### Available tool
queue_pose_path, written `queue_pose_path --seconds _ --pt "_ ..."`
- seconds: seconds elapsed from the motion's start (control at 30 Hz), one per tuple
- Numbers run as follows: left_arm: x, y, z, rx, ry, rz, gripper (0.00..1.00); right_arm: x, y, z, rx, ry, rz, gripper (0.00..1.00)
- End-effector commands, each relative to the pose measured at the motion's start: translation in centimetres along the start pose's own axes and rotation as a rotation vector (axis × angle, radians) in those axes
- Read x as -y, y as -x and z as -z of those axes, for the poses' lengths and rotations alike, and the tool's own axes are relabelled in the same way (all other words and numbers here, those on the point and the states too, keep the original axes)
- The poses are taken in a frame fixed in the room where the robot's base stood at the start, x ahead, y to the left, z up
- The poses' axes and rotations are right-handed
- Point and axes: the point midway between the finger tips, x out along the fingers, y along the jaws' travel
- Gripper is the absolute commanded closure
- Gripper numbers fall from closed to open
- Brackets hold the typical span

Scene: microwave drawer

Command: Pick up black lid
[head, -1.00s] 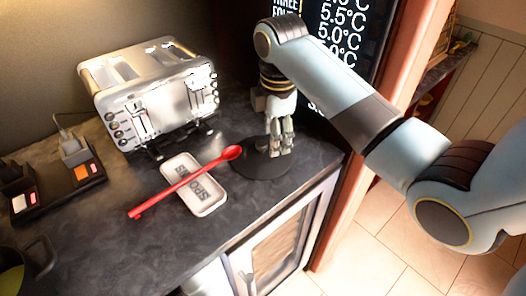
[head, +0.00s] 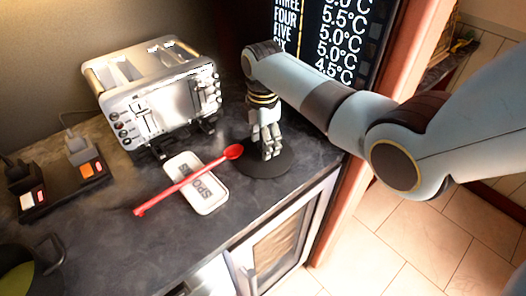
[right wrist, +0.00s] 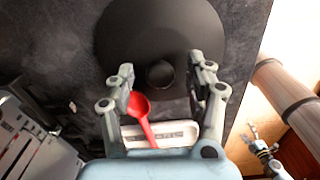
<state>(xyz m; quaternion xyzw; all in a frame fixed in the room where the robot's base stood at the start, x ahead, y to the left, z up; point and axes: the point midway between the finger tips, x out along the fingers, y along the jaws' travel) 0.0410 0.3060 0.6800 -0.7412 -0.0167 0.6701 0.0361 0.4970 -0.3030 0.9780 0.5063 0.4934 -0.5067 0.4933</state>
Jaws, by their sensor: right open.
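The black lid (head: 279,166) lies flat on the dark counter, to the right of the spoon rest. In the right wrist view the lid (right wrist: 130,35) is a round dark disc with a raised round knob (right wrist: 160,74). My right gripper (head: 268,155) points down over the lid. In the right wrist view the fingers of my right gripper (right wrist: 160,75) are apart, one on each side of the knob, and nothing is held. I cannot tell if the fingertips touch the lid. My left gripper is not in view.
A red spoon (head: 187,180) lies across a white spoon rest (head: 208,197) left of the lid. A silver toaster (head: 150,95) stands behind. A power strip (head: 62,188) sits at the left, near a dark pot (head: 18,270). The counter's front edge is close to the lid.

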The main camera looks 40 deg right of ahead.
Motion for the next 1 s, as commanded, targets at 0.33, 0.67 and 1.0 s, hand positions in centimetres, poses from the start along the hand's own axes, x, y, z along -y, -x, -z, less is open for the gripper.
queue_pose_path --seconds 0.33,0.67,1.0 --pt "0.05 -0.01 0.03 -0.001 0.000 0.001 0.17 0.02 -0.95 0.02 0.000 0.000 -0.001 0.48" --pt "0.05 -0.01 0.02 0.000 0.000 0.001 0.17 0.03 -0.94 0.01 0.000 0.000 0.000 0.91" --pt "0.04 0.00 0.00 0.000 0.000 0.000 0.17 0.00 -0.90 -0.01 0.000 0.000 -0.001 1.00"
